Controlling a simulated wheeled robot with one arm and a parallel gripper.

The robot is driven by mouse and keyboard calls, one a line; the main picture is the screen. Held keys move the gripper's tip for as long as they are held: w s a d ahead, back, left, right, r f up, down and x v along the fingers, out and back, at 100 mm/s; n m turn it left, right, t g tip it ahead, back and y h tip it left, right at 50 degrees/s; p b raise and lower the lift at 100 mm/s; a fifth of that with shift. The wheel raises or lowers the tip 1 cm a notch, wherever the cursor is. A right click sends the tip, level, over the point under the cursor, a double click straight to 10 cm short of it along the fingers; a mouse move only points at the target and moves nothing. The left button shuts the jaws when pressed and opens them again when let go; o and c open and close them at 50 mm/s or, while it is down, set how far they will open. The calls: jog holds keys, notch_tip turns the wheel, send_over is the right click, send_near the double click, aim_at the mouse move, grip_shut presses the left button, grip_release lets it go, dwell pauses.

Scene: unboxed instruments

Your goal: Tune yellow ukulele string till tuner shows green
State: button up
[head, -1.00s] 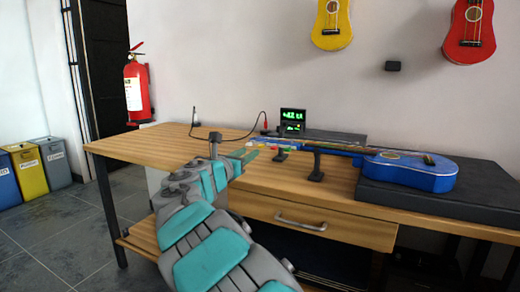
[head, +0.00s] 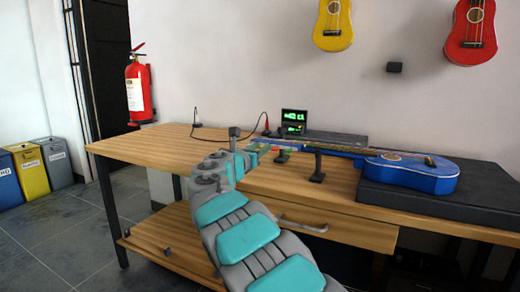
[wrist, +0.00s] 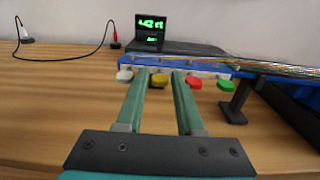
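The blue ukulele (head: 409,172) lies on the bench with its headstock to the left. In the wrist view the headstock (wrist: 185,68) carries a white peg (wrist: 125,76), a yellow peg (wrist: 159,80), a red peg (wrist: 194,83) and a green peg (wrist: 226,86). The tuner (wrist: 151,30) stands behind it with green characters lit; it also shows in the head view (head: 293,121). My gripper (wrist: 161,78) is open, its two green fingers pointing at the headstock. The yellow peg appears between the fingertips; whether they touch it is unclear. In the head view my arm partly hides the gripper.
A black stand (head: 318,165) supports the neck, and a dark block (head: 375,198) lies under the ukulele body. A cable (wrist: 77,58) with a red clip runs across the wooden bench (head: 150,146). The bench's left side is mostly clear. Yellow and red ukuleles hang on the wall.

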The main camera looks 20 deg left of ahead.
grip_shut()
dwell(0.4)
